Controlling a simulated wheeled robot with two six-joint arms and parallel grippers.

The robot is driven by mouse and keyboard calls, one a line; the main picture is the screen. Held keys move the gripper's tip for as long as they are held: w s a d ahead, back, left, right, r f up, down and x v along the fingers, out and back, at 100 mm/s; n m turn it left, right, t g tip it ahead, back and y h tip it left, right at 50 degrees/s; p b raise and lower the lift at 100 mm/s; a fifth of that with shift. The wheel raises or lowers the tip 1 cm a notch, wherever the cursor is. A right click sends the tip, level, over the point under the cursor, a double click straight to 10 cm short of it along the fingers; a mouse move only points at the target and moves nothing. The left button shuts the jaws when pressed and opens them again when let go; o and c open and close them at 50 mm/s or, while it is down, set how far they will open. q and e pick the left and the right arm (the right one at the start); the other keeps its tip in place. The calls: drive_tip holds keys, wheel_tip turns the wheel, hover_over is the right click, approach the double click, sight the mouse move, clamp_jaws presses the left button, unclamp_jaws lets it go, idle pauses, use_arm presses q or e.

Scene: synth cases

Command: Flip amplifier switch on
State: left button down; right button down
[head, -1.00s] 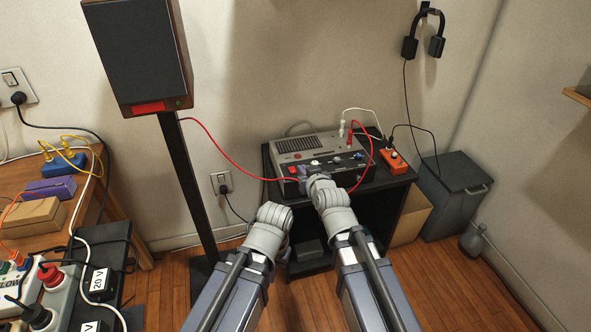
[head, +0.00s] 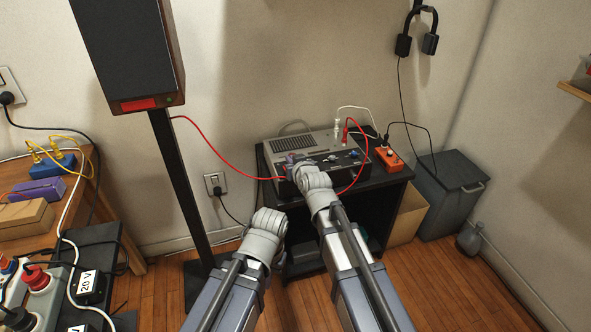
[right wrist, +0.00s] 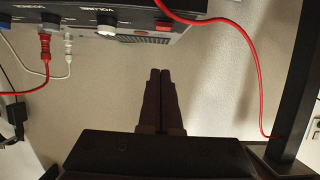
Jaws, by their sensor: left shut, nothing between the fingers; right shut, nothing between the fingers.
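The amplifier (head: 310,143) is a grey box with a dark front panel, standing on a black stand. Knobs labelled "VOLUME" (right wrist: 106,30) show on its panel in the right wrist view, upside down. My right gripper (head: 291,160) is at the left part of the amplifier's front, and its wrist covers much of the panel there. In the right wrist view its dark fingers (right wrist: 158,72) are together and empty, with wall behind them. I cannot tell if they touch the amplifier.
A red cable (head: 215,152) runs from the speaker (head: 127,50) to the amplifier. An orange box (head: 388,158) sits on the stand (head: 390,176) to the right. A grey bin (head: 452,190) stands right of it. A cluttered workbench (head: 75,210) is at the left.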

drive_tip(key=x, duration=0.3)
drive_tip(key=shift+s+b, duration=0.1)
drive_tip(key=shift+b, duration=0.2)
drive_tip(key=f+b, duration=0.1)
drive_tip(key=s+f+b, duration=0.1)
drive_tip(key=shift+d+f, duration=0.15)
drive_tip(key=shift+f, duration=0.15)
drive_tip(key=shift+f+b, duration=0.55)
drive_tip(key=shift+b, duration=0.25)
drive_tip(key=shift+s+f+b, duration=0.15)
drive_tip(key=shift+f+b, duration=0.55)
drive_tip(key=shift+r+p, duration=0.3)
drive_tip(key=shift+r+p, duration=0.75)
drive_tip(key=shift+p, duration=0.05)
